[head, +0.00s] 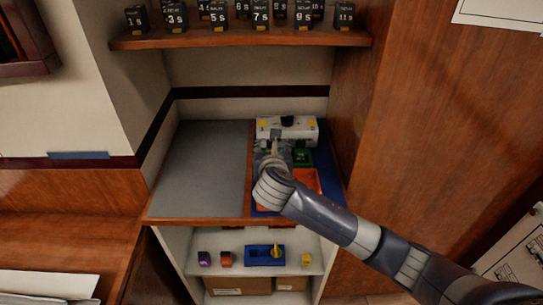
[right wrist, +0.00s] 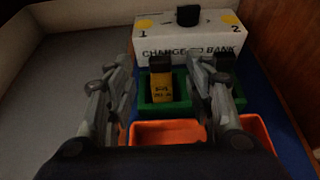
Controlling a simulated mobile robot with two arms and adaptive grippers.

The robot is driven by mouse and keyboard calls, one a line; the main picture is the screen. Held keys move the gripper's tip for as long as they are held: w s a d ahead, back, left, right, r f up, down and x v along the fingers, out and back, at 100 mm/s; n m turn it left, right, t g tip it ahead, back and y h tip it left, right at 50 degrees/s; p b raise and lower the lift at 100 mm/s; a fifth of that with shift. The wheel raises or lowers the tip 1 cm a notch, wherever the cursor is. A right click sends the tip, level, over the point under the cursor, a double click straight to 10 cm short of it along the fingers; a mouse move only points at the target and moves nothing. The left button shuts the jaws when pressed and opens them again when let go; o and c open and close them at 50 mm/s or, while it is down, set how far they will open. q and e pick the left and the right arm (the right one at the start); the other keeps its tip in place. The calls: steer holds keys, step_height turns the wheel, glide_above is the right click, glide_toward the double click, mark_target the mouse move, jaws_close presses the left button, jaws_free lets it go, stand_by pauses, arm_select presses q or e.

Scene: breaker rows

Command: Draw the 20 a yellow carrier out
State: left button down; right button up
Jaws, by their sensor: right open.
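A yellow carrier (right wrist: 161,88) with a black top stands in a green tray (right wrist: 150,108) in the right wrist view; its small label is too blurred to read. My right gripper (right wrist: 162,72) is open, with one finger to each side of the carrier and a gap on both sides. In the head view my right gripper (head: 274,152) is over the shelf and hides the carrier; part of the green tray (head: 303,158) shows beside it. My left gripper is not in view.
An orange tray (right wrist: 205,132) lies in front. A blue tray (head: 264,255) and small blocks stand on the lower shelf. The grey surface (head: 207,165) at left is clear.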

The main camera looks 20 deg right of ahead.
mark_target(271, 144)
steer(key=x, duration=0.4)
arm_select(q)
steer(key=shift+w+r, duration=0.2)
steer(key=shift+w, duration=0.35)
arm_select(e)
jaws_close()
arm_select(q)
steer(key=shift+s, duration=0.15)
